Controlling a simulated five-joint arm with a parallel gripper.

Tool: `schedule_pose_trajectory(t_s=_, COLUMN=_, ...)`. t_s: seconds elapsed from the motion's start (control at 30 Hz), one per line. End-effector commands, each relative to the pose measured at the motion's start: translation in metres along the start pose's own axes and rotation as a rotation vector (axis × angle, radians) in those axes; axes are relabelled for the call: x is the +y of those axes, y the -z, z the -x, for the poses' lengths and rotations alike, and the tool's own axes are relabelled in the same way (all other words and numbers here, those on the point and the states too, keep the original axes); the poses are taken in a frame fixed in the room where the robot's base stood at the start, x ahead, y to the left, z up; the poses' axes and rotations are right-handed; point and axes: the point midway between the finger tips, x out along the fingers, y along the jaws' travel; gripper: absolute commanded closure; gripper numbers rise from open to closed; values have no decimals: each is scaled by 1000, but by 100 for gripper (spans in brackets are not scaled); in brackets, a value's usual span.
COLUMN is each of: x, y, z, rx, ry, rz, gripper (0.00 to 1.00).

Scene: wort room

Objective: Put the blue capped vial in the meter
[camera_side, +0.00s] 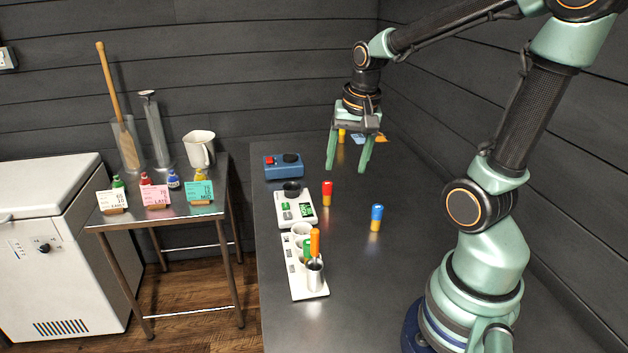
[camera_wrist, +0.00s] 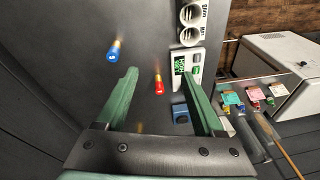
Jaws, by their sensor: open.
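The blue capped vial (camera_side: 376,218) stands upright on the dark bench, right of the red vial, and also shows in the wrist view (camera_wrist: 114,50). The meter (camera_side: 305,213), a white unit with green displays and a dark round well (camera_side: 292,187) at its back end, stands near the bench's left edge. It also shows in the wrist view (camera_wrist: 198,57). In the side view the well looks empty. My gripper (camera_side: 348,168) is open and empty, above the far part of the bench, behind the blue vial and apart from it.
A red capped vial (camera_side: 327,192) stands between meter and blue vial. A white rack (camera_side: 310,287) holds green and orange items and a metal cup. A blue device (camera_side: 283,168) sits behind the meter. A yellow vial (camera_side: 341,136) is behind my gripper. The bench around the blue vial is clear.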

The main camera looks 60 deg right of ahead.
Motion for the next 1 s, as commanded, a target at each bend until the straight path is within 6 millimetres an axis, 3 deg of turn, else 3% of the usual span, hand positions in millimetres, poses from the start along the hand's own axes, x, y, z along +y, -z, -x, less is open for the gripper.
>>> schedule_pose_trajectory(t_s=0.1, x=38, y=25, z=-26, rx=-61, ry=-78, rz=-316, gripper=31)
schedule_pose_trajectory(t_s=0.33, x=85, y=46, z=-55, rx=-117, ry=-167, rz=-701, gripper=31)
schedule_pose_trajectory(t_s=0.57, x=96, y=45, z=-75, rx=-129, ry=-186, rz=-775, gripper=31)
schedule_pose_trajectory(t_s=0.8, x=100, y=37, z=-114, rx=-129, ry=-186, rz=-771, gripper=31)
schedule_pose_trajectory(t_s=1.0, x=102, y=35, z=-127, rx=-125, ry=-182, rz=-769, gripper=31)
